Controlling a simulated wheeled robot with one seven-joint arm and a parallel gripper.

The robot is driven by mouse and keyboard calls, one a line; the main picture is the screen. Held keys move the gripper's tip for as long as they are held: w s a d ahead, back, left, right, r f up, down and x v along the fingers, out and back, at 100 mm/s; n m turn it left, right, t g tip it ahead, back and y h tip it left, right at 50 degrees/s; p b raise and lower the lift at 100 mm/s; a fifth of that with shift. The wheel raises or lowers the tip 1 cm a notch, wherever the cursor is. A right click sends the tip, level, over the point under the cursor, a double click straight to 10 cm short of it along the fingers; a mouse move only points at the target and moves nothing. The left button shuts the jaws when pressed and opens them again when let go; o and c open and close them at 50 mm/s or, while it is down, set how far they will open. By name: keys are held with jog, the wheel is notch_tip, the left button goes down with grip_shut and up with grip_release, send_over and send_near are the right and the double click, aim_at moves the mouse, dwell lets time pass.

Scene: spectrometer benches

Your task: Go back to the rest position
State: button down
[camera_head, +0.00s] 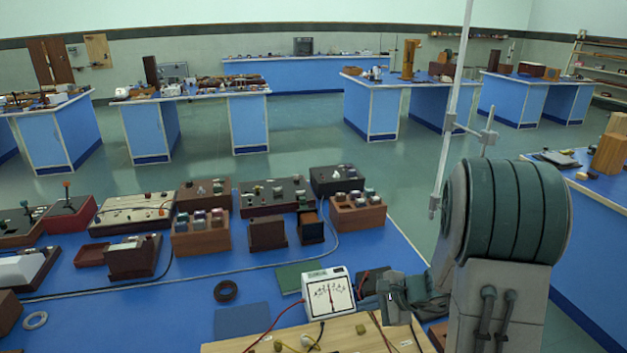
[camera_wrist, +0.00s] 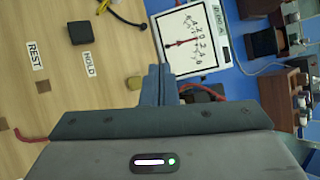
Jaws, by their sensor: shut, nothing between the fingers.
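My gripper (camera_head: 393,293) is above the blue bench, just right of the white meter (camera_head: 329,293) and over the back edge of the wooden board (camera_head: 235,348). In the wrist view my gripper (camera_wrist: 160,74) has its two fingers together with nothing between them. The wooden board (camera_wrist: 60,85) fills the left of that view and carries a label "REST" (camera_wrist: 36,56) and a label "HOLD" (camera_wrist: 90,64). The meter (camera_wrist: 190,40) with its red needle lies just beyond the fingertips in that view.
A black block (camera_wrist: 80,33) and a small brass-coloured piece (camera_wrist: 134,82) are on the board. Red and black leads run by the meter. Several boxes with knobs (camera_head: 200,232) crowd the back of the bench. A black ring (camera_head: 226,291) and blue pad (camera_head: 241,321) lie left of the meter.

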jog(key=s+a+r+n+g+h, duration=0.1)
jog(key=s+a+r+n+g, duration=0.3)
jog(key=s+r+n, duration=0.6)
jog(key=s+d+r+n+t+h, duration=0.1)
jog(key=s+r+n+h, duration=0.1)
jog(key=s, duration=0.3)
jog(key=s+d+r+n+h, duration=0.2)
jog(key=s+n+h, duration=0.2)
jog(key=s, duration=0.2)
jog(key=shift+t, duration=0.4)
